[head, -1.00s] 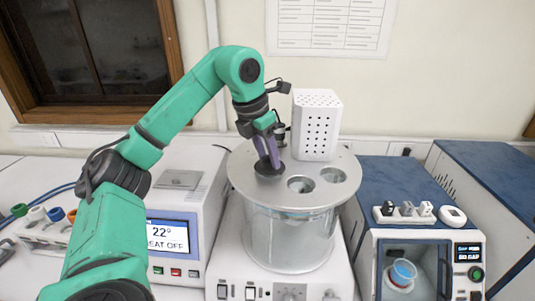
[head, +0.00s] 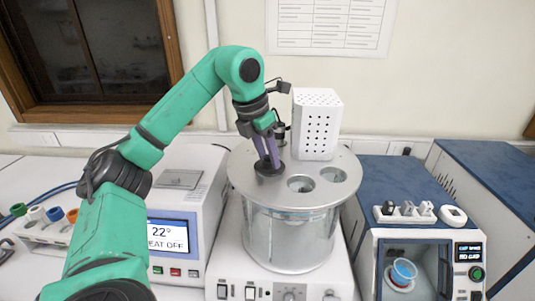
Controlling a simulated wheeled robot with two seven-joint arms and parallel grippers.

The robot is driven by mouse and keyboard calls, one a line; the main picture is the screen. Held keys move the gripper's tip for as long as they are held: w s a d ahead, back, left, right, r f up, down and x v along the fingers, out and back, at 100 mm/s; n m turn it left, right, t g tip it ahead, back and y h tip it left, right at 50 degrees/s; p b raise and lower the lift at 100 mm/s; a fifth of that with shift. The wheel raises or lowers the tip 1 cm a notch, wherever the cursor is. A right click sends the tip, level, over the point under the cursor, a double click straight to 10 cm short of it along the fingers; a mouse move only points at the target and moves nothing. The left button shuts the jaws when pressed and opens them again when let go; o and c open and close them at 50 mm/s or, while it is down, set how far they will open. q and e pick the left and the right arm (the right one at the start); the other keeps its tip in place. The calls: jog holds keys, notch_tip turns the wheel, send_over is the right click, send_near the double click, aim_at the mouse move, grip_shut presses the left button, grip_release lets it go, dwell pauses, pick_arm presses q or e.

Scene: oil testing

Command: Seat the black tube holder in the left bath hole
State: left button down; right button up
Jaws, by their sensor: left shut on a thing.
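The bath is a clear glass vessel with a round metal lid (head: 296,205). My left gripper (head: 267,158) points down over the left part of the lid and is shut on the black tube holder (head: 270,169). The holder's dark round flange sits at the left bath hole and covers it; whether it is fully down cannot be told. Two open holes show to its right, the middle hole (head: 300,184) and the right hole (head: 333,175). My right gripper is not in view.
A white perforated box (head: 316,125) stands on the lid just behind the holes. A white unit with a blue display (head: 171,235) stands to the left. A tube rack (head: 45,228) lies far left. A blue-topped device (head: 420,235) stands to the right.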

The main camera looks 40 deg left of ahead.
pick_arm(q)
jog(key=shift+f+b, duration=0.3)
jog(key=shift+f, duration=0.15)
jog(key=c, duration=0.7)
grip_release()
jog(key=shift+o, duration=0.2)
jog(key=shift+r, duration=0.1)
jog(key=v, duration=1.1)
jog(key=shift+p, duration=0.45)
